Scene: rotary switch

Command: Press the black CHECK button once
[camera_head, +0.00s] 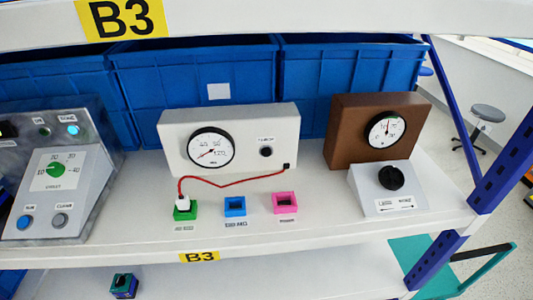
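A small round black button (265,152) sits on the front of the white gauge box (230,122), right of its dial. A small label (266,140) is just above it, too blurred to read with certainty. The round dial (211,148) has a white face and a black rim. A larger black knob (391,177) is on the separate white box (385,200) at the right. My gripper is not in view, and nothing covers the black button.
A red cable (235,184) runs from the gauge box to a white plug in the green socket (185,213). Blue (235,206) and pink (285,202) sockets stand beside it. A grey panel (68,150) is left, a brown gauge box (345,130) right. Blue bins (190,75) stand behind.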

